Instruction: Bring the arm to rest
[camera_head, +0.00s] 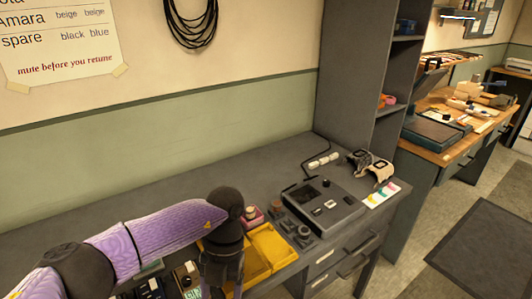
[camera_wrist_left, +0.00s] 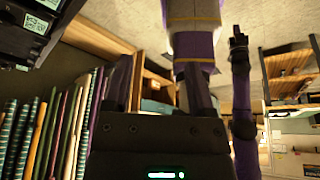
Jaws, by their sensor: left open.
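My left arm, with a purple sleeve, comes in from the left in the head view and bends down at a dark joint over the grey bench (camera_head: 150,180). Its lower end stands in front of a yellow tray (camera_head: 272,246), and the fingertips are hidden there. In the left wrist view my left gripper (camera_wrist_left: 157,80) shows two dark fingers standing apart, with nothing seen between them.
A grey device (camera_head: 325,205) and a headset (camera_head: 372,168) lie on the bench's right part. Small dark items sit near my wrist. A tall grey shelf (camera_head: 352,70) stands behind. The bench's back left is clear. Several upright striped items (camera_wrist_left: 50,130) show in the wrist view.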

